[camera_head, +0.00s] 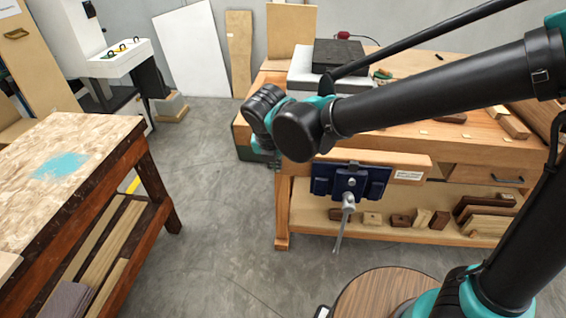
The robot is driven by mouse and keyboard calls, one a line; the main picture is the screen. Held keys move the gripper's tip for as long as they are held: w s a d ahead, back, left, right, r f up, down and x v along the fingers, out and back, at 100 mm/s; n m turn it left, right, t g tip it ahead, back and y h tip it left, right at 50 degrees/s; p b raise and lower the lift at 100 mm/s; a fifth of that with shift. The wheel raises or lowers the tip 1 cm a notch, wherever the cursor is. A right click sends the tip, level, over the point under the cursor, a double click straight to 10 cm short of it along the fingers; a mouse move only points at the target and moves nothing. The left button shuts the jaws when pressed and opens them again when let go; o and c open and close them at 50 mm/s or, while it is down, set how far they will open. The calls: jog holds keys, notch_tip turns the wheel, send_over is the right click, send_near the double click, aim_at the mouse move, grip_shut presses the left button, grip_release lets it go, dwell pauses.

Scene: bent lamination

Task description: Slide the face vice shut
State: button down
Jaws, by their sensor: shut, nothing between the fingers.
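The face vice (376,183) is a dark blue metal jaw on the front of the wooden workbench (462,141), right of the picture's middle. A grey screw hub and a long grey handle (343,222) hang from its front, the handle slanting down and slightly left. From this angle I cannot tell how wide the gap behind the jaw is. My arm reaches in from the right above the bench, and its wrist is up and left of the vice, apart from it in the picture. My gripper's fingers are hidden behind or below the wrist.
A round brown wooden top (378,292) stands in front of the vice. A table with a pale, teal-stained top (100,135) is at left. Wood blocks (402,219) lie on the bench's lower shelf. Grey floor (225,235) between table and bench is clear.

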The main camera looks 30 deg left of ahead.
jog(key=w+a+f, duration=0.2)
jog(key=w+f, duration=0.5)
jog(key=f, duration=0.2)
jog(key=shift+a, duration=0.3)
jog(key=shift+w, duration=0.1)
jog(key=w+a, duration=0.3)
jog(key=w, duration=0.5)
jog(key=shift+w, duration=0.2)
